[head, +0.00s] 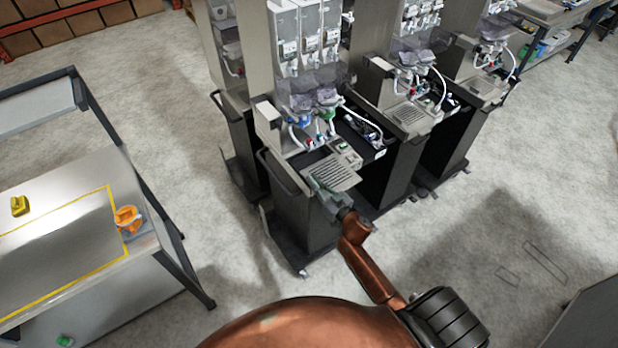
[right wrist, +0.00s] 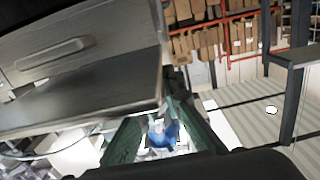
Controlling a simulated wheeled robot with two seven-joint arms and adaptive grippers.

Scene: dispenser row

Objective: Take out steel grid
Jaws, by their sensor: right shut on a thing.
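The steel grid (head: 334,173) is a slotted plate on the front ledge of the nearest dispenser (head: 300,120). My right gripper (head: 326,190), with greenish fingers, is at the near left edge of the grid and shut on it. The grid lies about level with the ledge; whether it is lifted off cannot be told. The right wrist view shows the green fingers (right wrist: 158,135) below a large grey metal surface. What lies between the fingertips is unclear there. My left gripper is not in view.
More dispensers (head: 405,85) stand in a row behind to the right. A work table (head: 70,235) at left carries an orange item (head: 128,218) and a yellow item (head: 19,205). The floor in front of the row is mostly clear.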

